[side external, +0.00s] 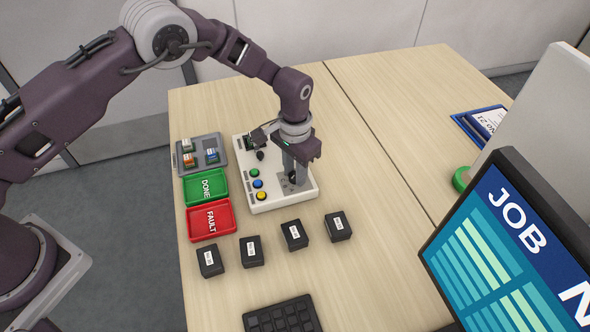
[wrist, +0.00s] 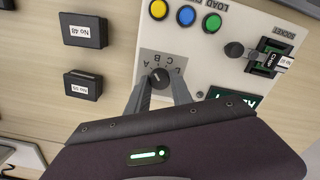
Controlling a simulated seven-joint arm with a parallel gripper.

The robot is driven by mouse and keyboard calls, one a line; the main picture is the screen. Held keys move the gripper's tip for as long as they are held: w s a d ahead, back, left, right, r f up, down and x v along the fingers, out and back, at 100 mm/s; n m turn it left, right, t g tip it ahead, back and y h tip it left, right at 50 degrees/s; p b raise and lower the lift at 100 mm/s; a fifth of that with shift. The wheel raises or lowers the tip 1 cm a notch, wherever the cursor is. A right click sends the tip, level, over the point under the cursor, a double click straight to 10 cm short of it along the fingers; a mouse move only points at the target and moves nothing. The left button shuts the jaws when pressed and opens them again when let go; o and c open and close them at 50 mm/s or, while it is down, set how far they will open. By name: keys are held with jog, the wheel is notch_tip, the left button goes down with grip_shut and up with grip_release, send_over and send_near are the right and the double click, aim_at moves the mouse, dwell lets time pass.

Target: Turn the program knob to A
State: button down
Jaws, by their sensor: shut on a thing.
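The program knob (wrist: 159,77) is a small dark round knob on a grey plate (wrist: 160,60) printed with letters, among them A, B and C. In the wrist view my gripper (wrist: 160,82) has one finger on each side of the knob and is shut on it. A small light mark shows on the knob, but I cannot tell for sure which letter it points to. In the side external view my gripper (side external: 292,177) comes down onto the right part of the white control box (side external: 268,203), and the fingers mostly hide the knob.
Green, blue and yellow buttons (side external: 257,184) sit left of my gripper; a socket with a chip (wrist: 264,59) is on the same box. Several black boxes (side external: 295,235) stand in front. A green DONE tray (side external: 188,201), red FAULT tray (side external: 190,235) and grey parts tray (side external: 222,171) lie left.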

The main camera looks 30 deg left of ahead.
jog(key=shift+n, duration=1.9)
jog(key=shift+w, duration=0.1)
jog(key=c, duration=1.1)
grip_release()
notch_tip(320, 180, up, 7)
jog(key=shift+r, duration=0.1)
